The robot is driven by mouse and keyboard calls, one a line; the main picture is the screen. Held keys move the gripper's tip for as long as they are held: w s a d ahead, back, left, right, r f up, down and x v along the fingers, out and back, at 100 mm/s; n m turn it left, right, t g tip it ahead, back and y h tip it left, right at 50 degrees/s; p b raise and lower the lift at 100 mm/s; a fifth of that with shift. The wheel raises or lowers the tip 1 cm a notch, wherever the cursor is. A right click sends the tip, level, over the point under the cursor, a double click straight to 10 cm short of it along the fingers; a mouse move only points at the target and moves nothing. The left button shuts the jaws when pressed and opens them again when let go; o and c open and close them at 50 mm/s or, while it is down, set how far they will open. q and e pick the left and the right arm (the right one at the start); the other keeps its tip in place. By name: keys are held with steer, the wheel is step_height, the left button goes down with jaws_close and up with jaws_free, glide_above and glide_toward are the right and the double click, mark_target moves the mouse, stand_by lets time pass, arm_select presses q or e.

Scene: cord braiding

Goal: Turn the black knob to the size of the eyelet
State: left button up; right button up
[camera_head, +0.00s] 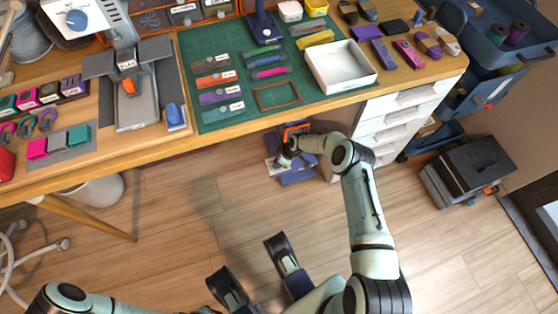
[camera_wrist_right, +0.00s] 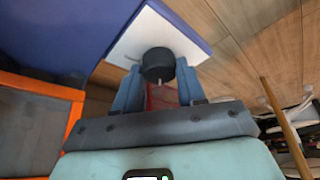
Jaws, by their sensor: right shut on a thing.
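The black knob (camera_wrist_right: 158,62) is a short dark cylinder on a white panel (camera_wrist_right: 186,27) in the right wrist view. My right gripper (camera_wrist_right: 158,80) has its blue fingers on both sides of the knob and is shut on it. In the head view my right gripper (camera_head: 284,157) is low beside the table's front edge, at a blue and white device (camera_head: 297,178). The arm and gripper hide most of that device, and the knob cannot be made out there. I cannot make out an eyelet.
A blue block (camera_wrist_right: 55,25) and an orange-framed panel (camera_wrist_right: 72,100) are close to the right gripper. The wooden table (camera_head: 150,152) with a green mat (camera_head: 213,60) and white tray (camera_head: 340,85) is above. White drawers (camera_head: 385,128) stand at right. The front floor (camera_head: 180,230) is clear.

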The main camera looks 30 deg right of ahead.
steer(key=shift+n, duration=0.6)
steer(key=o, duration=1.1)
steer(key=shift+c, duration=0.2)
arm_select(q)
steer(key=w+d+r+t+p, duration=0.1)
steer(key=w+r+t+p, duration=0.2)
steer(key=w+r, duration=0.3)
steer(key=w+p, duration=0.1)
steer(key=w, duration=0.2)
steer(key=shift+w+m+p, duration=0.15)
steer(key=shift+m+p, duration=0.15)
steer(key=shift+p, duration=0.05)
arm_select(e)
steer(key=v, duration=1.3)
steer(key=shift+d+r, duration=0.15)
steer(key=shift+d, duration=0.1)
arm_select(q)
steer(key=shift+d, duration=0.1)
arm_select(e)
steer(key=shift+w, duration=0.1)
